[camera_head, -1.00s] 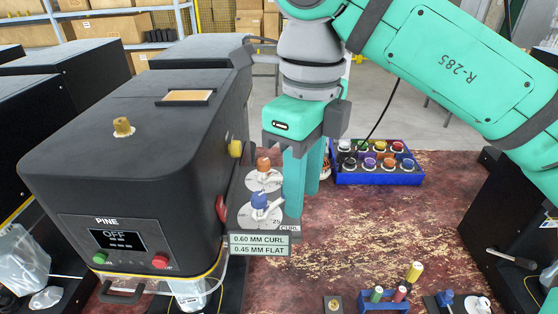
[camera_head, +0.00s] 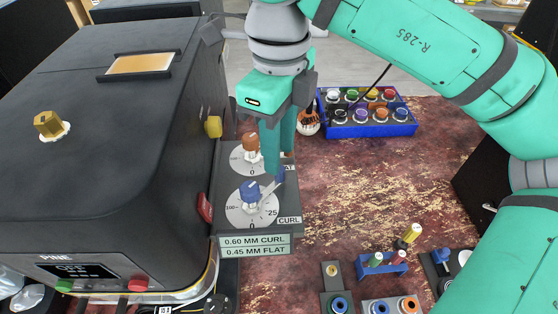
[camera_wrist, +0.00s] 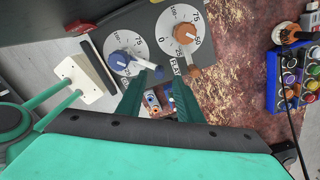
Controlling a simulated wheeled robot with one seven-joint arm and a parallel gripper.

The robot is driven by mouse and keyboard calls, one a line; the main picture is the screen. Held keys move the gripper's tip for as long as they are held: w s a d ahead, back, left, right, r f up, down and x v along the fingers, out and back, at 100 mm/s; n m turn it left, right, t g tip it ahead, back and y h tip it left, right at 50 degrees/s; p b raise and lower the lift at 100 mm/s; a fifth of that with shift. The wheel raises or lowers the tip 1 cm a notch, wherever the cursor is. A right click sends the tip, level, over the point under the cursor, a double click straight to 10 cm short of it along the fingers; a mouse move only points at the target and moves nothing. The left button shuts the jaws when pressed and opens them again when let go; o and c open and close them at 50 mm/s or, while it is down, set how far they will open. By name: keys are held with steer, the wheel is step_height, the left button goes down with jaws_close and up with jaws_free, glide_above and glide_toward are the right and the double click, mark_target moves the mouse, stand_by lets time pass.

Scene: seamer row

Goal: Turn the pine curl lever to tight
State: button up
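The black pine machine (camera_head: 110,150) fills the left of the head view, with PINE above its small screen. On its right side is a plate with two dials. The near dial, marked CURL, has a blue knob (camera_head: 250,191), also in the wrist view (camera_wrist: 121,60). The grey curl lever (camera_wrist: 141,65) points right from this knob. The far dial has an orange knob (camera_head: 250,147), also in the wrist view (camera_wrist: 185,33). My gripper (camera_head: 274,178) points down over the plate. In the wrist view its fingers (camera_wrist: 157,84) are apart, with the lever's tip near their tips; contact is unclear.
A label (camera_head: 255,245) below the plate reads 0.60 MM CURL, 0.45 MM FLAT. A red part (camera_head: 205,208) and a yellow knob (camera_head: 214,127) jut from the machine's side. A blue tray (camera_head: 370,128) of coloured parts stands behind right. Bare worn tabletop lies right of the dials.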

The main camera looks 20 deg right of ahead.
steer(key=shift+f, duration=2.25)
jaws_close()
